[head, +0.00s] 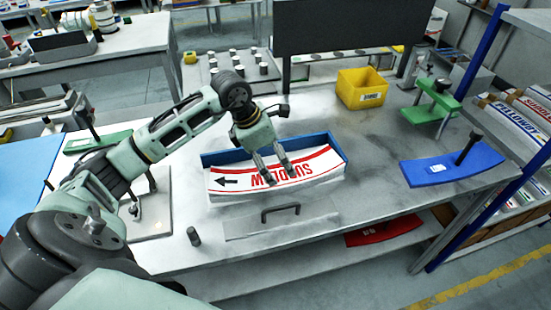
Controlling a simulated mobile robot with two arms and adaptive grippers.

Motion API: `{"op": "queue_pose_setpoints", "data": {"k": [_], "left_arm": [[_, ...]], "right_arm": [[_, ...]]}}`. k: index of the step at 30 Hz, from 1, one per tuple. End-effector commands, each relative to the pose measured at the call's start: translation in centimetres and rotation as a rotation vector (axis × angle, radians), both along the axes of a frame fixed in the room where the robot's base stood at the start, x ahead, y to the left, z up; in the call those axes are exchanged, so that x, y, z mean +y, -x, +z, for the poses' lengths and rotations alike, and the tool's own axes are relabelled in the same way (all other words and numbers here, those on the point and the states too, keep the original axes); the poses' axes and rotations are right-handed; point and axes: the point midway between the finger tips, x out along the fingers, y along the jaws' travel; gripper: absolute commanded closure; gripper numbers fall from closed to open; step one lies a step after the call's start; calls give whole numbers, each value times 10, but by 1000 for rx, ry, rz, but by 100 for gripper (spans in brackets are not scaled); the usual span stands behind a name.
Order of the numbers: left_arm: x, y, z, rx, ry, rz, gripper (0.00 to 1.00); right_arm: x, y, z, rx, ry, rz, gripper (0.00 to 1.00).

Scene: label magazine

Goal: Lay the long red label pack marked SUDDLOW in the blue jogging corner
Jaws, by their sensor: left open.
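The long label pack (248,182) is white with red stripes, red SUDDLOW lettering and a black arrow pointing left. It lies on the bench inside or against a blue-walled holder (318,142), whose walls show behind the pack and at its ends. I cannot tell whether the pack is fully seated. My left gripper (279,181) reaches down over the middle of the pack with its two dark fingers apart. Its fingertips are at or just above the pack's top; contact is unclear. They hide part of the lettering. My right gripper is not in view.
A blue curved plate (429,169) with a black post lies at right, near a green stand (438,103). A yellow bin (361,89) stands behind. A black handle (281,212) sits in front of the pack. More label packs (511,121) fill the right rack.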

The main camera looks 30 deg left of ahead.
Motion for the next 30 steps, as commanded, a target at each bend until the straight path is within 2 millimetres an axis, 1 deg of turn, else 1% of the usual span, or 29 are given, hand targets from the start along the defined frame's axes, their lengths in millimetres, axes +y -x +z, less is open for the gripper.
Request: {"op": "queue_pose_setpoints", "data": {"k": [1,9,12,15,21,30], "left_arm": [[6,1,11,-12,-7,2,6],[21,20,68,-10,-6,2,6],[25,25,85,-9,-4,3,6],[27,29,96,-8,-3,2,6],[29,32,104,-6,-3,1,6],[29,32,104,-6,-2,1,6]], "right_arm": [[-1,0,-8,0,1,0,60],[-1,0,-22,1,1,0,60],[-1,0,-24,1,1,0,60],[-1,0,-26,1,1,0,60],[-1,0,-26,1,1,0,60],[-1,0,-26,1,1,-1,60]]}}
